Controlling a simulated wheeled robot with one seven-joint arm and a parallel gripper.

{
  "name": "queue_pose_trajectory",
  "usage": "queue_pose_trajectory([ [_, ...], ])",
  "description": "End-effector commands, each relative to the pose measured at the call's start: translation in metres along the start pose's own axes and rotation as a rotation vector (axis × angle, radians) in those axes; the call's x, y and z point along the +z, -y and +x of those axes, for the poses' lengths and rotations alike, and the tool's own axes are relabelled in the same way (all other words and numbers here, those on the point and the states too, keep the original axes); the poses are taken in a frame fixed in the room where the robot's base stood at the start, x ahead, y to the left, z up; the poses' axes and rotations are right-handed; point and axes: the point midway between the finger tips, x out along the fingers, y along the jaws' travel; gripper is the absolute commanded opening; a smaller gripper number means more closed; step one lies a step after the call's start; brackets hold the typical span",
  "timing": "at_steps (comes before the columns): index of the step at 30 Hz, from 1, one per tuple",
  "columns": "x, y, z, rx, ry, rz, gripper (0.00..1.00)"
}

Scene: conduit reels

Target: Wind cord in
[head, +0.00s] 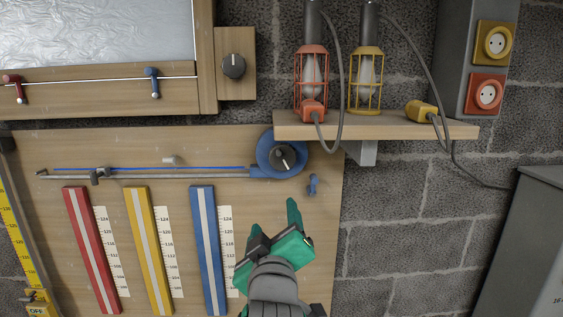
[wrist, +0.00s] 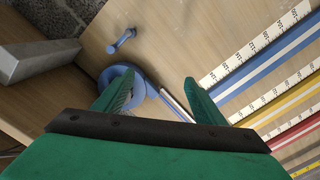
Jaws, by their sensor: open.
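A blue reel (head: 282,146) with a dark round knob (head: 284,157) is mounted on the wooden board, at the right end of a thin grey rail (head: 200,177). My green gripper (head: 272,228) is open and empty, below the reel in the head view. In the wrist view the reel (wrist: 112,73) shows beyond the left finger of my gripper (wrist: 157,80), which hides part of it.
Red (head: 90,250), yellow (head: 148,250) and blue (head: 207,250) striped bars with scales stand below the rail. A blue peg (head: 313,184) sticks out right of the reel. A wooden shelf (head: 390,128) with two caged lamps juts out above right.

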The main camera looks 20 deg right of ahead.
Motion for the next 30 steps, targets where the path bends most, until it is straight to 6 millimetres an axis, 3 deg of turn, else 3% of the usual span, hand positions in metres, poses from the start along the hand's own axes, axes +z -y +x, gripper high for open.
queue_pose_trajectory([
  [3, -0.029, -0.033, -0.012, 0.008, -0.016, 0.0, 0.64],
  [9, -0.058, -0.069, -0.033, 0.002, -0.03, -0.007, 0.64],
  [17, -0.071, -0.085, -0.043, -0.007, -0.038, -0.014, 0.64],
  [23, -0.071, -0.084, -0.022, -0.012, -0.034, -0.014, 0.64],
  [30, -0.074, -0.083, 0.021, -0.012, -0.036, -0.013, 0.64],
])
